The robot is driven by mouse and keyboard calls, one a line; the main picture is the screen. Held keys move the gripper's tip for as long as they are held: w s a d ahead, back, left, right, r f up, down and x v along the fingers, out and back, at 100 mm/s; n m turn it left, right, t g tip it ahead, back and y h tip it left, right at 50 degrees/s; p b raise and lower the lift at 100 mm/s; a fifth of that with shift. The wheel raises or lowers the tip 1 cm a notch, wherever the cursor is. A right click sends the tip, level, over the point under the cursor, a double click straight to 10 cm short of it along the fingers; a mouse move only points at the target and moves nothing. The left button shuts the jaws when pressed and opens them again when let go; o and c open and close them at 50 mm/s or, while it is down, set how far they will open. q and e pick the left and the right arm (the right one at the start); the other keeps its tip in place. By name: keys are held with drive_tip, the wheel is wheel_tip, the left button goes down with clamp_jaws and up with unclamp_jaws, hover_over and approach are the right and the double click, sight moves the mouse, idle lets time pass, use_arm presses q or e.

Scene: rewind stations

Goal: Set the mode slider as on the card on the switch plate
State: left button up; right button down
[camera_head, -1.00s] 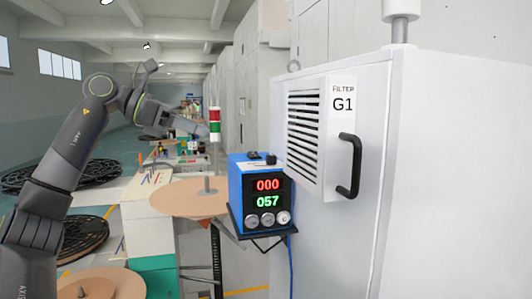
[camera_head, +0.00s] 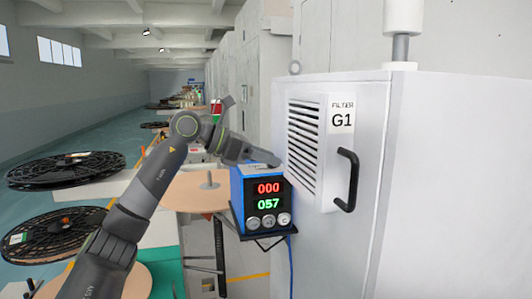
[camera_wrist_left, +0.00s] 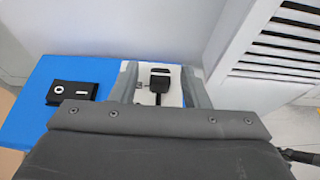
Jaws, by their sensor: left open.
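The blue control box (camera_head: 237,188) stands on a black bracket beside the grey cabinet, with red "000" and green "057" displays. In the left wrist view its blue top (camera_wrist_left: 35,125) carries a white plate (camera_wrist_left: 174,98) with a dark slot and the black mode slider knob (camera_wrist_left: 160,78). The knob is at the far end of the visible slot; the near end is hidden by my gripper. My left gripper (camera_wrist_left: 158,76) is open, one finger on each side of the knob, with gaps. In the head view my left gripper (camera_head: 264,161) is over the box top. No card is readable.
A black rocker switch (camera_wrist_left: 72,92) marked O and I sits left of the slider. The cabinet (camera_head: 440,180) with a vent and black handle (camera_head: 347,180) stands close on the right. A tan disc (camera_head: 190,195) lies left of the box.

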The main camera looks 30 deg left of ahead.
use_arm(q)
clamp_jaws()
idle(0.3)
